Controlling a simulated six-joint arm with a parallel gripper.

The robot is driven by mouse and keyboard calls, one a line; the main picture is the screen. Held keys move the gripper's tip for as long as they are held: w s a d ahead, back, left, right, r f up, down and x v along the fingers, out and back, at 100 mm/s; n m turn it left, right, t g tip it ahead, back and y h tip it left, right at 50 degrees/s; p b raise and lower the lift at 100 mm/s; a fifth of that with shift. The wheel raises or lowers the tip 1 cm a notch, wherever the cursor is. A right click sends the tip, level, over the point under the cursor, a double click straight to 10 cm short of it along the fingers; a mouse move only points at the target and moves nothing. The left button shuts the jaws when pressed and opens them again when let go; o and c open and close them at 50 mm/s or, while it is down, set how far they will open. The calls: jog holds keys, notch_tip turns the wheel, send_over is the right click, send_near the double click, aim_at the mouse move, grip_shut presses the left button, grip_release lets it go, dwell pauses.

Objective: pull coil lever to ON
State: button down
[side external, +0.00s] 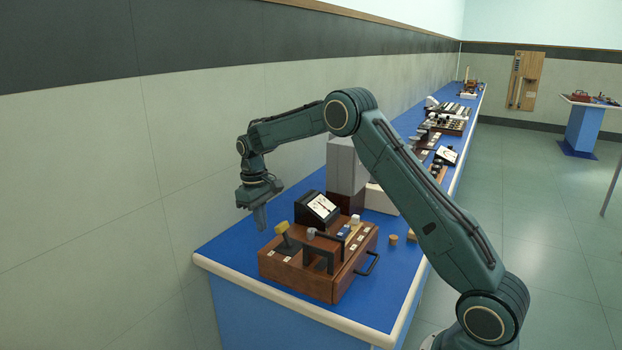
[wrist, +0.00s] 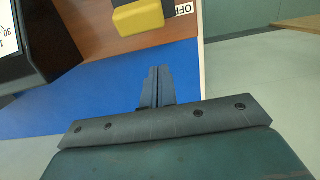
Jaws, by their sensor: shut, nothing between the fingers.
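A wooden box (side external: 330,288) on the blue bench carries a lever with a yellow handle (side external: 282,228), tilted toward the left. In the wrist view the yellow handle (wrist: 138,18) is at the top, beside a white label reading "OFF" (wrist: 184,9). No label reading "ON" can be made out. My gripper (side external: 262,226) points down, just left of the yellow handle and apart from it. In the wrist view my gripper (wrist: 157,70) shows its fingers together and empty, over blue bench top, short of the wooden box edge (wrist: 120,45).
A black meter (side external: 317,208) stands behind the box and shows at left in the wrist view (wrist: 30,45). A black frame (side external: 320,248) and a side handle (side external: 370,265) stick out from the box. Grey blocks (side external: 345,165) stand behind. The wall is close at left.

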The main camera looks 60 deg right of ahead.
aim_at(282, 224)
jog(key=shift+s+r, duration=0.3)
jog(key=shift+s, duration=0.3)
jog(key=shift+s+r, duration=0.3)
jog(key=shift+s, duration=0.35)
jog(key=shift+s+r, duration=0.3)
jog(key=shift+s, duration=0.3)
jog(key=shift+s+r+t, duration=0.35)
jog(key=shift+s+t, duration=0.15)
jog(key=shift+t, duration=0.3)
jog(key=shift+s+r+t, duration=0.25)
jog(key=shift+s+t, duration=0.4)
jog(key=shift+t, duration=0.15)
jog(key=shift+s+r+t, duration=0.2)
jog(key=shift+s+t, duration=0.7)
jog(key=shift+t, duration=0.3)
jog(key=shift+s, duration=0.8)
jog(key=shift+r, duration=0.2)
jog(key=shift+r, duration=0.6)
